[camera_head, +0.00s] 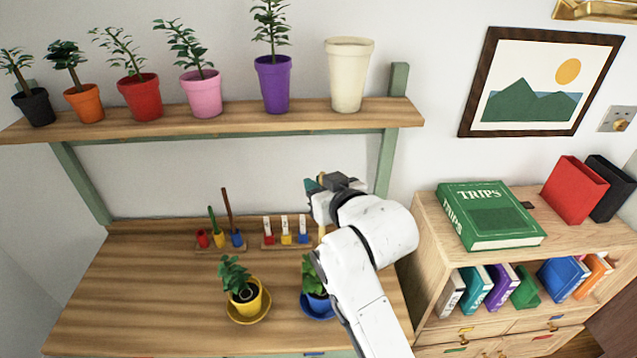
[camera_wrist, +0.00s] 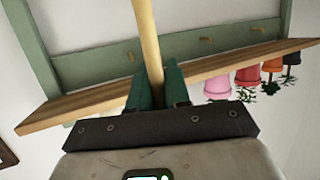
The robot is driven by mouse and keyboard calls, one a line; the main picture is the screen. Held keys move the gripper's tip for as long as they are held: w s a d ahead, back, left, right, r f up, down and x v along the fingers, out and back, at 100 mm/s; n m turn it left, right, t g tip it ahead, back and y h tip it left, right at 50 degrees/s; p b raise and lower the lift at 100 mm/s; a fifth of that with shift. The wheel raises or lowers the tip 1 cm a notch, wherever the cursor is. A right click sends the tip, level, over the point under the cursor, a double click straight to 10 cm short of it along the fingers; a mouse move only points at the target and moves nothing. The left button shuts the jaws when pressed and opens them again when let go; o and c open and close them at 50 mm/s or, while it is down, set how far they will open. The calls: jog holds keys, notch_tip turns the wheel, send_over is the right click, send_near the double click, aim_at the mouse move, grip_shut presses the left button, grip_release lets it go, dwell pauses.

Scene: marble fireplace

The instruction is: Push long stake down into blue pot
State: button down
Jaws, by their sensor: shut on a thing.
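The blue pot (camera_head: 318,303) holds a leafy green plant and stands on a blue saucer on the wooden bench, partly hidden by my arm. My gripper (camera_head: 316,184) is above and behind it, near the wall side of the bench. In the wrist view, its teal fingers (camera_wrist: 157,88) are shut on a long tan wooden stake (camera_wrist: 147,35). A short piece of the stake also shows below the gripper in the head view (camera_head: 321,233). My arm hides the stake's lower end, so I cannot tell whether it is in the pot's soil.
A yellow pot (camera_head: 246,299) with a plant stands left of the blue pot. Two small racks (camera_head: 220,246) (camera_head: 287,243) with coloured items stand behind. A shelf (camera_head: 300,122) with several potted plants and an empty cream pot (camera_head: 348,78) is above. A bookcase (camera_head: 480,310) stands right.

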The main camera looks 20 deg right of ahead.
jog(key=b, duration=0.5)
send_over(323, 241)
jog(key=w, duration=0.2)
notch_tip(323, 241, down, 8)
jog(key=shift+w+f, duration=0.2)
jog(key=shift+f, duration=0.05)
jog(key=shift+f+b, duration=0.3)
jog(key=shift+f, duration=0.55)
dwell(0.6)
jog(key=shift+f, duration=0.35)
jog(key=shift+f+b, duration=0.6)
jog(key=shift+f, duration=0.3)
dwell(0.5)
jog(key=shift+f, duration=0.3)
jog(key=shift+f+b, duration=0.5)
jog(key=shift+f, duration=0.2)
dwell(0.4)
jog(key=c, duration=1)
grip_release()
jog(key=shift+s+r, duration=0.1)
jog(key=b+v, duration=0.1)
jog(key=v, duration=0.9)
jog(key=shift+s, duration=0.35)
